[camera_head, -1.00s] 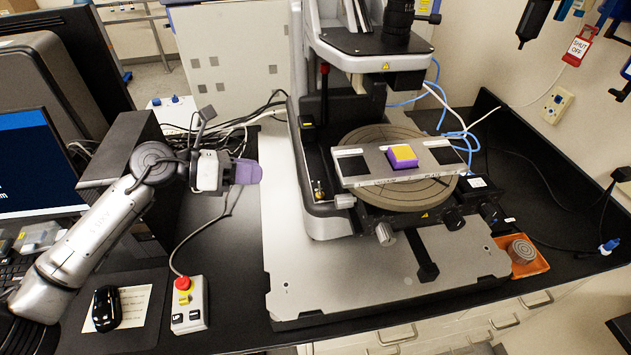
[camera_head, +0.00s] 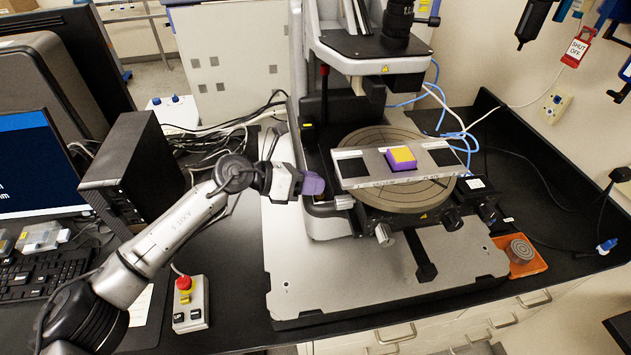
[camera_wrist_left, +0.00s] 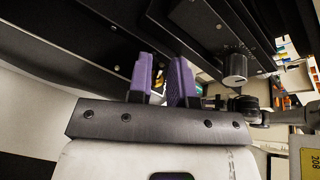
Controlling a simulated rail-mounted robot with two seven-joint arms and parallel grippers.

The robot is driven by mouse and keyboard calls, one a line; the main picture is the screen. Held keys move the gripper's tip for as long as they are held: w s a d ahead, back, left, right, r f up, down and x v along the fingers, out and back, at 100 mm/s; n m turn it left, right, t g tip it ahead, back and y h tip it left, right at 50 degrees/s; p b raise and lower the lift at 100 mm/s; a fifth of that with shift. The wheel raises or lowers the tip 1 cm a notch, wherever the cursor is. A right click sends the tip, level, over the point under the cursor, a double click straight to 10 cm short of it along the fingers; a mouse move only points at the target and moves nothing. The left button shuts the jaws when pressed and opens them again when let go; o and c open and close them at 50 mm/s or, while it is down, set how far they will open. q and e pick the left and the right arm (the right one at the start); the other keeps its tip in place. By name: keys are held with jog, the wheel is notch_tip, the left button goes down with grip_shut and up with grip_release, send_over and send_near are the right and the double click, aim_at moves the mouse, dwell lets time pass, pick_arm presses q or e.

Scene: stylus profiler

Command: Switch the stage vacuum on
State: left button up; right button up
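The stage assembly of the profiler has a round stage plate (camera_head: 440,192) under a crossbar that carries a purple and yellow block (camera_head: 401,158). My left gripper (camera_head: 313,184) is at the left side of the stage, beside the profiler's grey base, and covers the spot where a small brass fitting showed earlier. In the left wrist view its two purple fingers (camera_wrist_left: 161,78) are apart, with a small brass-coloured part (camera_wrist_left: 158,84) visible in the gap beyond them. I cannot tell whether they touch it. My right gripper is not in view.
A control box with a red button (camera_head: 184,284) stands at the front left. A black computer box (camera_head: 130,180) and cables (camera_head: 225,135) are behind my left arm. An orange tray (camera_head: 532,262) holds a grey round piece at the right. The profiler's base plate (camera_head: 330,285) is clear in front.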

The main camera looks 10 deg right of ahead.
pick_arm(q)
jog(key=shift+d+f, duration=0.2)
jog(key=shift+d, duration=0.25)
jog(key=shift+c, duration=0.3)
grip_shut()
